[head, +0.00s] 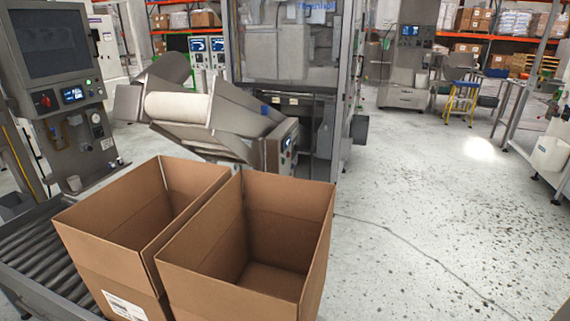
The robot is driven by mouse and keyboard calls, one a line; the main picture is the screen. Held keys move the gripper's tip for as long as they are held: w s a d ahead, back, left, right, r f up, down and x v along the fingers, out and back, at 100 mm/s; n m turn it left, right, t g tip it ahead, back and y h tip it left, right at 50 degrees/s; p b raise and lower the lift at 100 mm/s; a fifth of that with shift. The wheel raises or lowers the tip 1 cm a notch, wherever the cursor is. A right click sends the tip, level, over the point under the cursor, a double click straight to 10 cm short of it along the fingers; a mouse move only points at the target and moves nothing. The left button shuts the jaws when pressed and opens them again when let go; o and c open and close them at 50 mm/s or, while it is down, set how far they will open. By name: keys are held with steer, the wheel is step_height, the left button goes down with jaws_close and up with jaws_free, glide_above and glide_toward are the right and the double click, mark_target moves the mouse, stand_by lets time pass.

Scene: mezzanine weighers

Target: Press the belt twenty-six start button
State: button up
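No label for belt twenty-six can be read, so I cannot tell which control is its start button. An inclined belt conveyor (222,110) stands in the middle, with a small control box (287,143) at its lower right end. The box has a blue-lit display, and any buttons on it are too small to tell. At the left, a tall grey console (62,85) carries a dark screen, a red knob (45,100), a small lit display (73,95) and a small green light or button (89,82). My gripper is not in view.
Two open, empty cardboard boxes (122,212) (262,235) stand side by side in front, by a roller conveyor (38,262) at lower left. A large glazed machine (285,45) rises behind the belt. The speckled floor (430,220) at right is open, with a thin dark line across it.

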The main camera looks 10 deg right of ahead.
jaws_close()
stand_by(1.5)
